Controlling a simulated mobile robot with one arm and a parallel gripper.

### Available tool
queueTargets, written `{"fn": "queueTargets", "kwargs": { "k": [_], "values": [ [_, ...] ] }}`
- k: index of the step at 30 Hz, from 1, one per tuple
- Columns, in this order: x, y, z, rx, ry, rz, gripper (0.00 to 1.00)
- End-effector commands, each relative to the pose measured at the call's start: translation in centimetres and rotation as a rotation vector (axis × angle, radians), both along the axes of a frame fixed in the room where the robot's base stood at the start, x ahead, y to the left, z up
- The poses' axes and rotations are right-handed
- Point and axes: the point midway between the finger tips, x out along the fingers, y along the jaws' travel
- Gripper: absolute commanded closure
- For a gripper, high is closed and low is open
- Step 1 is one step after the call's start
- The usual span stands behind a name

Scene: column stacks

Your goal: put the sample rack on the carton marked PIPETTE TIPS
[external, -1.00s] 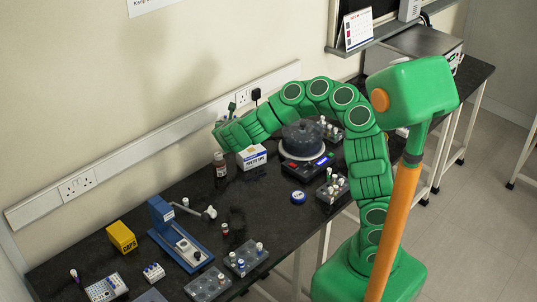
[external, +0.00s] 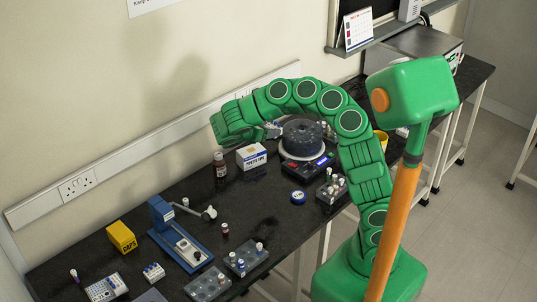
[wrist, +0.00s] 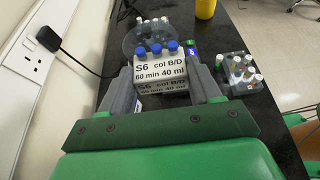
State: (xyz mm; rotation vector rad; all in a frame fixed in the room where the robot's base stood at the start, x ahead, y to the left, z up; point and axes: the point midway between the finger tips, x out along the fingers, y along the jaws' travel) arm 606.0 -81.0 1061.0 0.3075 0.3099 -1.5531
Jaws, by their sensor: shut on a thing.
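My gripper (wrist: 171,80) is shut on the sample rack (wrist: 158,73), a white block labelled "S6 col B/D 60 min 40 ml" with a row of blue caps on top. A grey finger stands on each side of it. In the external view my gripper (external: 272,130) is beside the round dark-lidded device, and the rack is mostly hidden there. A white and blue carton (external: 251,158) stands on the bench below and in front of the gripper. Its print is small but fits PIPETTE TIPS.
The round dark-lidded device (external: 302,140) stands right of the carton. A brown bottle (external: 219,164) is at its left. A vial rack (external: 331,190) and a blue round item (external: 298,197) lie nearer. A yellow container (wrist: 205,9) is beyond. Bench left of the carton is partly clear.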

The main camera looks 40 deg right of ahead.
Motion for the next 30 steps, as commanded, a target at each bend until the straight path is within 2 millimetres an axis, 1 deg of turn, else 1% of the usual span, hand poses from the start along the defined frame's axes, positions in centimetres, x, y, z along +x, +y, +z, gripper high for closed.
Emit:
{"fn": "queueTargets", "kwargs": {
  "k": [6, 9, 30],
  "values": [
    [0.0, 0.0, -2.4, 0.000, 0.001, 0.004, 0.68],
    [0.1, 0.0, -3.0, 0.001, 0.000, 0.003, 0.68],
    [3.7, -0.5, -4.8, -0.005, 0.001, 0.000, 0.68]
  ]
}}
